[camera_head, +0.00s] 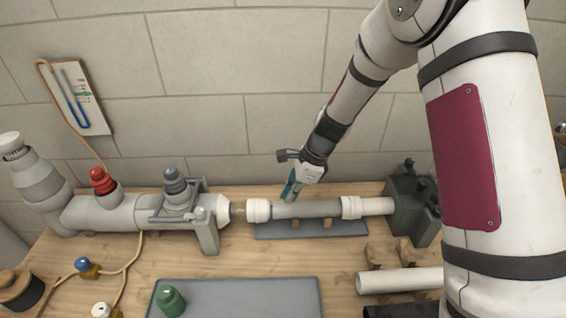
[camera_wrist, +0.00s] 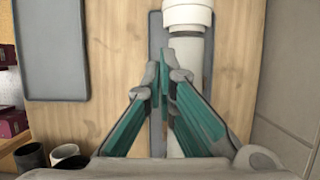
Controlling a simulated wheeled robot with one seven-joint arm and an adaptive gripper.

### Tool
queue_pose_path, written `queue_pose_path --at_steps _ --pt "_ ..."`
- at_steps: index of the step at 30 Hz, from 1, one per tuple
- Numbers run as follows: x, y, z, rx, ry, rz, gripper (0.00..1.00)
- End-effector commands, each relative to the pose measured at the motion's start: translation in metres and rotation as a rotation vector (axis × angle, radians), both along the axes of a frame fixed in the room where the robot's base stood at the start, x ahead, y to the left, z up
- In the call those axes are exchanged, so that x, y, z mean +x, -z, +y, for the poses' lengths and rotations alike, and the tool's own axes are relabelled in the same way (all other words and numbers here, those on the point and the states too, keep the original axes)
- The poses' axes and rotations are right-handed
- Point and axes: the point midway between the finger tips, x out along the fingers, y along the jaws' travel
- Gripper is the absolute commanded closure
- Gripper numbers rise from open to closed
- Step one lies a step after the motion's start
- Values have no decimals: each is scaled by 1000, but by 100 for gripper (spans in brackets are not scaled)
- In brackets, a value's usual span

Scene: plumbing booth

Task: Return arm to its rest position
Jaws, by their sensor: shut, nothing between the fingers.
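My gripper (camera_head: 291,188) is at the end of my arm, which reaches in from the upper right in the head view. It is shut and empty, with its teal fingers pointing down close to the grey pipe (camera_head: 305,209). In the wrist view the fingertips (camera_wrist: 163,76) meet over the pipe's left edge; I cannot tell whether they touch it. The pipe runs level between a left white coupling (camera_head: 258,210) and a right white coupling (camera_head: 351,207). One white coupling (camera_wrist: 188,14) shows at the top of the wrist view.
A valve assembly with a red knob (camera_head: 103,181) stands left of the pipe, and a dark green vise (camera_head: 407,205) stands right. A grey mat (camera_head: 240,298) with a green cap (camera_head: 170,300) lies in front. A loose white pipe (camera_head: 400,281) lies front right. The block wall is close behind.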

Motion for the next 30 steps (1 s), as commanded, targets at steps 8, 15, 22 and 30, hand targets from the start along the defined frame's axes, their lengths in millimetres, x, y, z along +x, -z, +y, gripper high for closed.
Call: queue_pose_path --at_steps 8,15,22,30 --pt "-3 -27 -6 -10 -71 -51 100" --pt "-32 -116 -32 -71 -346 -228 100" --pt "-78 -188 -62 -169 -628 -387 100" --pt "-146 -248 -97 -318 -943 -532 100"
